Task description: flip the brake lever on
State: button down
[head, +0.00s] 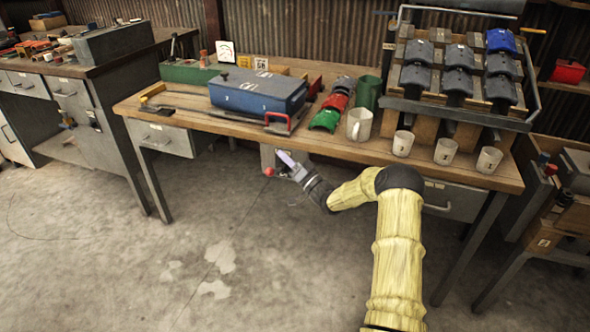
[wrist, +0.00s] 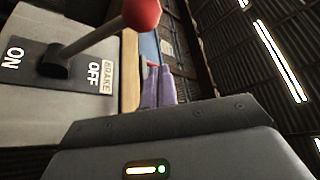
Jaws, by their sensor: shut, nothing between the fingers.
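The brake lever has a grey rod and a red ball knob (wrist: 141,14); the knob also shows in the head view (head: 269,171). In the wrist view the rod rises from a dark plate (wrist: 78,70) marked ON at left and OFF at right, with a BRAKE label (wrist: 107,77). The rod leans toward the OFF side. The plate is on a grey box (head: 268,157) under the bench's front edge. My gripper (wrist: 159,86) has its lilac fingers together, empty, beside the knob and apart from the rod. It also shows in the head view (head: 284,156).
The wooden bench (head: 205,112) overhangs the box. On it are a blue case (head: 258,92), mugs (head: 359,124), and a rack of dark curved parts (head: 458,56). A drawer (head: 160,138) hangs at left. The concrete floor (head: 200,250) in front is clear.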

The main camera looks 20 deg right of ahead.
jog(key=shift+s+a+f+b, duration=0.2)
jog(key=shift+s+a+f, duration=0.2)
jog(key=shift+a+f, duration=0.25)
jog(key=shift+s+a+f+b, duration=0.2)
jog(key=shift+s+a+f, duration=0.25)
jog(key=shift+f, duration=0.3)
